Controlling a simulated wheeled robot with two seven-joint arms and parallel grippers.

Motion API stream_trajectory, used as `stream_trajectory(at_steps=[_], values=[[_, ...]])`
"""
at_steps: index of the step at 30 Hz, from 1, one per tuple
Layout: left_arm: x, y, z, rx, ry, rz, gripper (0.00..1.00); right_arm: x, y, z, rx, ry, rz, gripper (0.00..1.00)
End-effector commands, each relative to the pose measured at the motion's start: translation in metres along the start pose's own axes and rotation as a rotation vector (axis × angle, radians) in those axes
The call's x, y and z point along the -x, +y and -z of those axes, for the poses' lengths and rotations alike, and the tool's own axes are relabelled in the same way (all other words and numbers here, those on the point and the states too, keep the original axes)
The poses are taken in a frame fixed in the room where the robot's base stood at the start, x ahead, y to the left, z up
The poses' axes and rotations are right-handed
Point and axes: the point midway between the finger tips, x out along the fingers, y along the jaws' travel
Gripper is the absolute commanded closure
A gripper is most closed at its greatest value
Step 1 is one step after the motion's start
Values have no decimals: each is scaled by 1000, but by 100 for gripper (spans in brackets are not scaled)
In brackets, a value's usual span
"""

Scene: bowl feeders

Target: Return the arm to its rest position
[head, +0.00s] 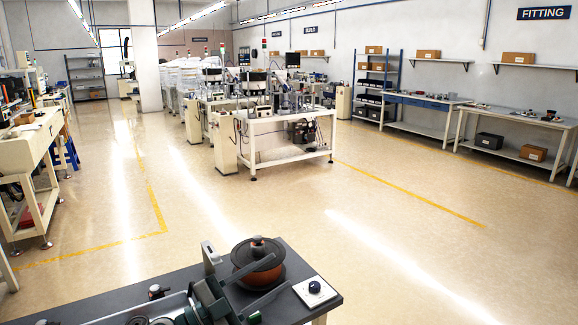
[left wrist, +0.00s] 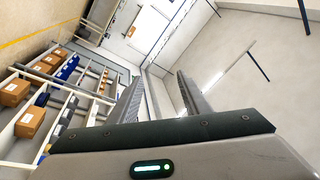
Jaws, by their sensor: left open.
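My left arm comes in at the bottom of the head view. Its gripper (head: 284,271) is open, its two grey fingers spread apart above the dark table, in front of the bowl feeder in the picture. In the left wrist view the open gripper (left wrist: 158,82) has nothing between its fingers. That camera is tilted and sees the room's wall and shelves. My right gripper does not show in either view.
A reddish-brown bowl feeder (head: 257,268) with a dark top stands on the dark table (head: 120,299), close to my left fingers. A white box with a dark knob (head: 315,291) sits to its right. Open floor (head: 300,215) lies beyond. White workbenches (head: 280,125) stand farther off.

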Motion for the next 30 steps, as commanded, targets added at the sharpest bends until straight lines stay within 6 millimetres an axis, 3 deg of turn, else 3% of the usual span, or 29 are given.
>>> stream_trajectory(at_steps=[3,8,13,17,21,27,30], values=[[21,-11,-4,83,-71,220,57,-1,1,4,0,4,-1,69],[68,-18,-31,198,-254,468,57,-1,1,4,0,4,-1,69],[138,6,-68,340,-529,647,57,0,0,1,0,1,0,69],[200,48,-91,460,-777,712,57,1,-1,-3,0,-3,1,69],[264,108,-100,590,-1044,705,57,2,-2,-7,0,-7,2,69],[340,199,-82,764,-1369,591,57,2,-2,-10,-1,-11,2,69],[364,232,-67,825,-1475,523,57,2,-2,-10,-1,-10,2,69]])
